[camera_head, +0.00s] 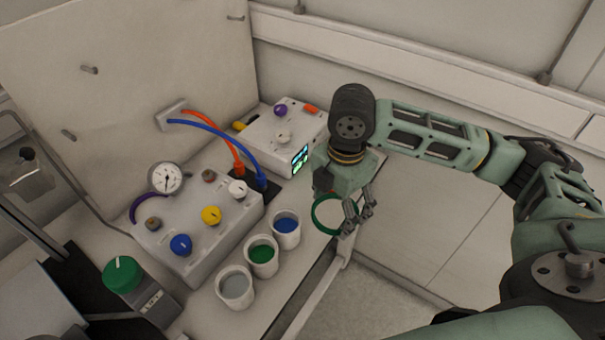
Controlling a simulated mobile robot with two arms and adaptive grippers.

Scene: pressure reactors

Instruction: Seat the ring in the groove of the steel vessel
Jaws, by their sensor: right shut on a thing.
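My right gripper (358,212) is shut on a green ring (317,212), which it holds by the ring's right side. The ring is in the air off the right edge of the bench, just right of the cup with blue inside. I cannot make out the steel vessel or its groove with certainty. My left gripper is not in view.
Three white cups with grey (236,289), green (262,256) and blue (286,232) insides line the bench's right side. Behind them stand a control box (200,222) with a gauge and knobs, and another white box (284,137).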

